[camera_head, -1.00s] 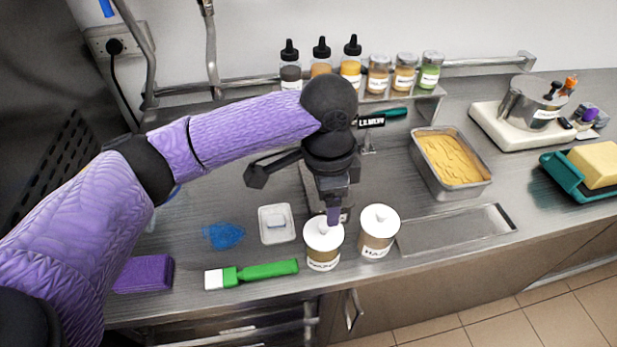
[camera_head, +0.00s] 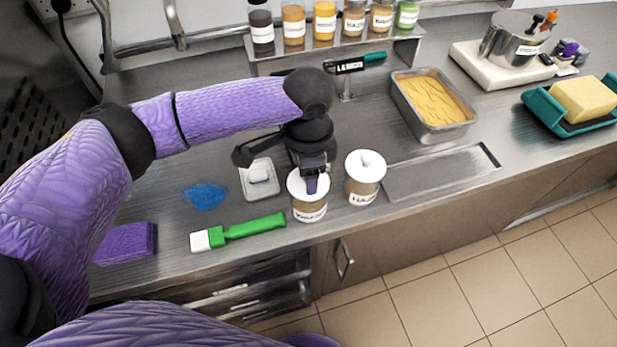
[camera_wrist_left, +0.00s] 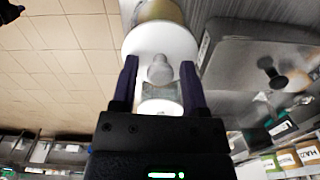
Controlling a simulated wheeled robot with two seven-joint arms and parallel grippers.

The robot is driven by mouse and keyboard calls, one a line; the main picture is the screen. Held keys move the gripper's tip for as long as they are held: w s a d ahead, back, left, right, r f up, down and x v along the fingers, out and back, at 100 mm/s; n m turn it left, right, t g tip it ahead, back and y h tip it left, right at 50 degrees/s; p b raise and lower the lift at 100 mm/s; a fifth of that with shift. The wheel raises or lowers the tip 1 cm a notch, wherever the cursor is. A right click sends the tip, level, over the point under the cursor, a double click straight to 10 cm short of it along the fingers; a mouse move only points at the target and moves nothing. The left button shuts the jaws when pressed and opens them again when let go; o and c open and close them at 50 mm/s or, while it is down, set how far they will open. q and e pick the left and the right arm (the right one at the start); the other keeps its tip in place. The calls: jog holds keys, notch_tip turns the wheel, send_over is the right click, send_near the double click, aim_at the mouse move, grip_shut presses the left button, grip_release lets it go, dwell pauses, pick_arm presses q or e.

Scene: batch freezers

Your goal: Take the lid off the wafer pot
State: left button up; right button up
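The wafer pot (camera_head: 309,213) is a pale pot with a white lid (camera_head: 298,186) on it, near the counter's front edge; its label is blurred. My left gripper (camera_head: 311,186) points down over this lid and hides its knob in the head view. In the left wrist view, my left gripper (camera_wrist_left: 158,66) has its fingers apart, one on each side of the lid's white knob (camera_wrist_left: 160,72), with gaps showing on both sides. The lid (camera_wrist_left: 143,42) sits on the pot (camera_wrist_left: 160,10). My right gripper is not seen.
A second white-lidded pot (camera_head: 363,187) stands close on the right. A white lidded tub (camera_head: 248,187), a green-handled brush (camera_head: 250,228) and a purple sponge (camera_head: 127,244) lie to the left. A recessed tray (camera_head: 440,172) and a yellow-filled pan (camera_head: 433,134) are to the right.

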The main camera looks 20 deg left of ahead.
pick_arm(q)
grip_shut()
